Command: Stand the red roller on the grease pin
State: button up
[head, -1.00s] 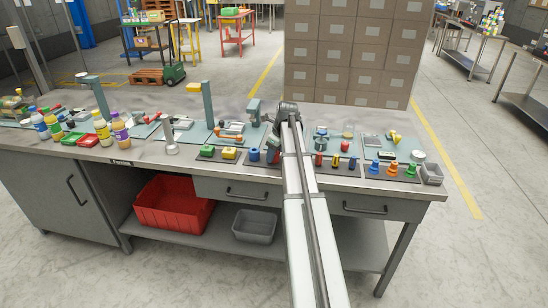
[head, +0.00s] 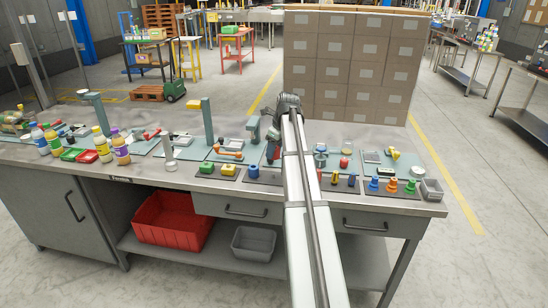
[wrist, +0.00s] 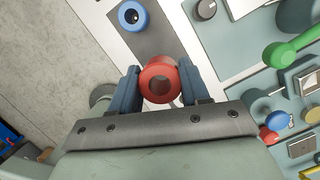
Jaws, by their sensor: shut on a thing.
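The red roller (wrist: 147,78) is a short ring with a hole through it. In the wrist view it sits between the two blue fingers of my gripper (wrist: 159,72), which is shut on it. In the head view the red roller (head: 270,153) shows just left of my arm, above the bench, and my arm hides most of the gripper. A blue roller (wrist: 124,17) stands on a dark mat in the wrist view; it also shows in the head view (head: 253,172). I cannot pick out the grease pin with certainty.
Green and yellow blocks (head: 206,167) stand left of the blue roller. Tall posts rise from fixtures on the bench (head: 207,120). Bare floor (wrist: 48,70) shows beyond the bench edge in the wrist view.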

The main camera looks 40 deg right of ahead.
jog(key=w+d+r, duration=0.2)
jog(key=w+d, duration=0.8)
jog(key=w, duration=0.4)
jog(key=shift+s+d+f, duration=0.1)
jog(key=shift+f, duration=2.4)
jog(key=shift+s+d+f, duration=0.1)
jog(key=shift+f, duration=2.35)
jog(key=shift+f, duration=0.1)
jog(key=o, duration=1.1)
jog(key=shift+c, duration=0.2)
jog(key=v, duration=1.2)
